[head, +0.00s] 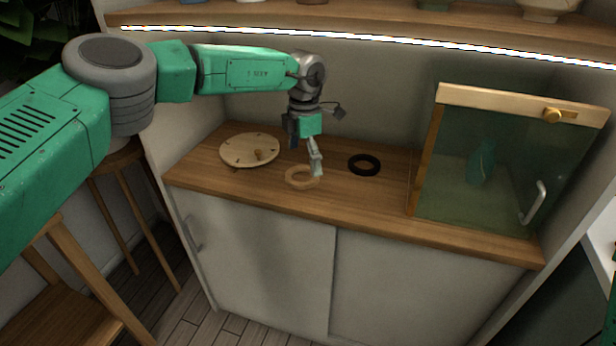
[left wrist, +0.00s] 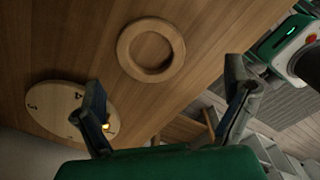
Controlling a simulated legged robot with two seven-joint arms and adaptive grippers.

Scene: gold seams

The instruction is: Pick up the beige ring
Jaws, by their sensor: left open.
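The beige ring (head: 301,177) lies flat on the wooden counter, between the round board and the black ring. My left gripper (head: 316,171) is just above the counter, with a finger at the ring's right side in the head view; I cannot tell whether it touches. In the left wrist view the ring (left wrist: 151,49) lies beyond the fingertips, and the left gripper (left wrist: 165,92) is open with nothing between its fingers. My right gripper is not in view.
A round pale board (head: 249,150) with small marks lies left of the ring; it also shows in the left wrist view (left wrist: 62,112). A black ring (head: 364,165) lies to the right. A glass-fronted cabinet (head: 500,160) stands at the counter's right end. A shelf (head: 400,30) runs above.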

